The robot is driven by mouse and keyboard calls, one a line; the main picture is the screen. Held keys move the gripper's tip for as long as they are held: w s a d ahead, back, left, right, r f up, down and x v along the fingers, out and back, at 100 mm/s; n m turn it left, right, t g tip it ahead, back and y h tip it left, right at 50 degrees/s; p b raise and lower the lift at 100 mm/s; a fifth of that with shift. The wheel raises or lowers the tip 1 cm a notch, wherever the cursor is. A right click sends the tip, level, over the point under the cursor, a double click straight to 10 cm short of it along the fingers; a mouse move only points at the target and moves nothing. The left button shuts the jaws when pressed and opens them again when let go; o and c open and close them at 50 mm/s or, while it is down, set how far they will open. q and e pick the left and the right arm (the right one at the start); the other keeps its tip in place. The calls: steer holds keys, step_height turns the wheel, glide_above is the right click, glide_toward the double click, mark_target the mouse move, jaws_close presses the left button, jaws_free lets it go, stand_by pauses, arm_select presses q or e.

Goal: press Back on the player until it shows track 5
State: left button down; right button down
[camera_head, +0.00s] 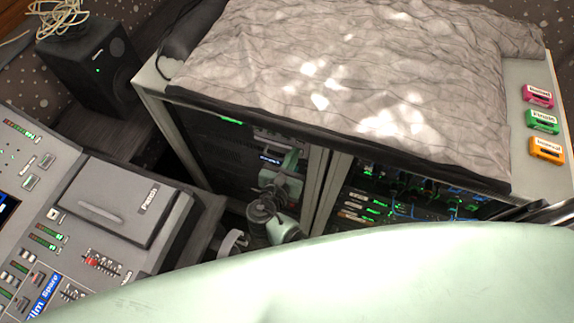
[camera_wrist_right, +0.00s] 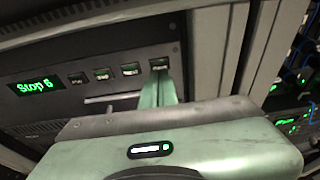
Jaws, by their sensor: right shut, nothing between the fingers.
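The player (camera_wrist_right: 60,107) is a dark unit in the rack, and its green display (camera_wrist_right: 35,86) reads "Stop 6". A row of small buttons runs right of the display; the rightmost button (camera_wrist_right: 158,63) has a label too small to read surely. My right gripper (camera_wrist_right: 168,78) is shut and empty, its tips at or just in front of this button; I cannot tell whether they touch it. In the head view the right gripper (camera_head: 291,160) reaches into the rack's left bay, hiding part of the player. My left gripper is not in view.
The rack (camera_head: 318,190) has pale upright posts close to the right of the player. A grey cloth (camera_head: 300,60) and several coloured cassettes (camera_head: 541,121) lie on top. A mixing console (camera_head: 60,200) and a speaker (camera_head: 92,65) stand to the left.

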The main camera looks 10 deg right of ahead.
steer(key=shift+w+d, duration=0.75)
steer(key=shift+w, duration=0.35)
